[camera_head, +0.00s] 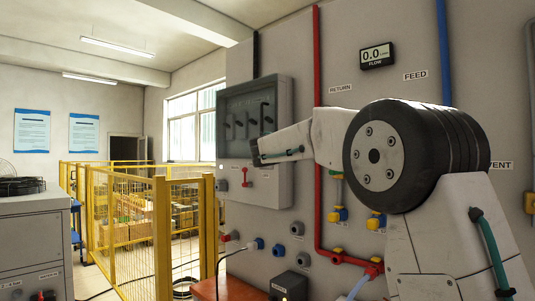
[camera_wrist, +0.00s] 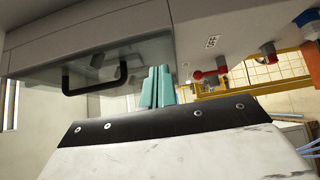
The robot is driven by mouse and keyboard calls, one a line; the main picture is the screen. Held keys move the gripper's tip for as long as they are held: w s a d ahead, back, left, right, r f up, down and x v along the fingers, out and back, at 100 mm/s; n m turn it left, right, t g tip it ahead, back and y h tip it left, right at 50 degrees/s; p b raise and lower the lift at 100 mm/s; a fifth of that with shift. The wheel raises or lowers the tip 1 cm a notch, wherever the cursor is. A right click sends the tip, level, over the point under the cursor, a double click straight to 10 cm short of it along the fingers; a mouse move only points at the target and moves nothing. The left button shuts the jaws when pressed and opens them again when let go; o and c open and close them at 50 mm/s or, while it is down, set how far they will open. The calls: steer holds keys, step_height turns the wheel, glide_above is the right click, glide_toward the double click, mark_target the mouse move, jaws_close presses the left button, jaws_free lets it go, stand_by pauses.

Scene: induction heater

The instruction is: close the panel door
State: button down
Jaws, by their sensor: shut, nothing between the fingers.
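The grey panel box (camera_head: 285,110) is on the wall in the head view, with several dark switches behind its clear window. In the wrist view the clear panel door (camera_wrist: 125,60) shows with a black bar handle (camera_wrist: 95,79) at left. I cannot tell how far the door stands from its frame. My gripper (camera_wrist: 158,88) has teal fingers, shut and empty. They appear in front of the door's lower right part, to the right of the handle; contact cannot be told. In the head view my wrist is at the box's lower right and the fingers are not clear.
A red pipe (camera_head: 317,60) runs down the wall just right of the box. A yellow fence (camera_head: 160,230) stands to the left. A flow display (camera_head: 377,56) is at upper right.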

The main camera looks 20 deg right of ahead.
steer(key=s+a, duration=0.1)
steer(key=s, duration=1.1)
steer(key=s+d+f+m+g, duration=0.2)
steer(key=s+f+m+g, duration=0.3)
steer(key=s+f, duration=0.5)
steer(key=s+d+f+m+g, duration=0.2)
steer(key=s+f+m+g, duration=0.35)
steer(key=s+f, duration=0.55)
steer(key=s+a+f+m+g+y, duration=0.1)
steer(key=s+a+f, duration=0.3)
steer(key=s, duration=0.4)
steer(key=s+a+f+g+y, duration=0.2)
steer(key=s+a+f+y, duration=0.2)
steer(key=s, duration=0.5)
steer(key=s+a+f+m+g+y, duration=0.1)
steer(key=s+a+f, duration=0.3)
steer(key=s, duration=0.5)
steer(key=shift+a+f+m+g+y, duration=0.35)
steer(key=shift+a+f+y, duration=0.05)
steer(key=shift+y, duration=0.3)
